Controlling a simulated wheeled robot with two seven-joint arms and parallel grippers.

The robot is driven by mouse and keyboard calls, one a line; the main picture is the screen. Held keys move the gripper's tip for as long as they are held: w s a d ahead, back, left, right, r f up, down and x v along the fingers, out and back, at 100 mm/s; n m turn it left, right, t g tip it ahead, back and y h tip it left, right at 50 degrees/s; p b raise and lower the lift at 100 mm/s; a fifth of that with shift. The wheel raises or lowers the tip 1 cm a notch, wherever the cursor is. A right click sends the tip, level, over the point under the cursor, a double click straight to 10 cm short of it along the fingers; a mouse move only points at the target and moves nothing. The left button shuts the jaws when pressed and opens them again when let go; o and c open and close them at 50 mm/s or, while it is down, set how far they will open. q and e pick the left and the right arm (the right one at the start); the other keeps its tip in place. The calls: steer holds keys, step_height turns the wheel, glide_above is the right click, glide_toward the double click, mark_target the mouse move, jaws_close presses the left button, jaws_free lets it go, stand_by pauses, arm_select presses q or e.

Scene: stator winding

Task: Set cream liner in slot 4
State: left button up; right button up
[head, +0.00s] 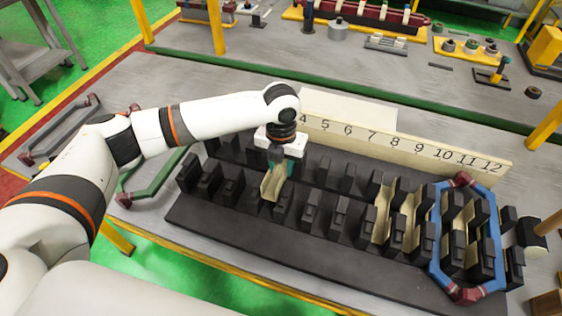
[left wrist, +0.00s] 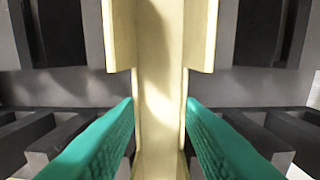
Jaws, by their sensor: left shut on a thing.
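The cream liner (head: 272,185) is a folded channel held upright among the black teeth of the stator block (head: 230,235), left of its middle. In the left wrist view the liner (left wrist: 160,90) runs between two dark teeth. My left gripper (head: 277,168) points down and is shut on the liner. Its green fingertips (left wrist: 160,125) lie on both sides of the liner in the wrist view. The number board (head: 410,145) stands behind the block, with the 4 beside my wrist; lower numbers are hidden. I cannot tell whether the liner is fully seated. My right gripper is not in view.
Other cream liners (head: 384,218) stand in slots further right. A blue coil with red corners (head: 434,240) sits around the right-end teeth. A green coil (head: 150,180) lies left of the block. The back bench (head: 300,62) carries parts.

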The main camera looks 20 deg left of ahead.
mark_target(281, 172)
arm_select(q)
steer(key=shift+f+b, duration=0.75)
steer(key=shift+f, duration=1.35)
steer(key=shift+f, duration=0.5)
stand_by(0.3)
steer(key=o, duration=0.9)
steer(key=shift+c, duration=0.2)
steer(key=shift+r, duration=0.15)
steer(key=shift+r+p, duration=0.65)
steer(key=shift+p, duration=0.3)
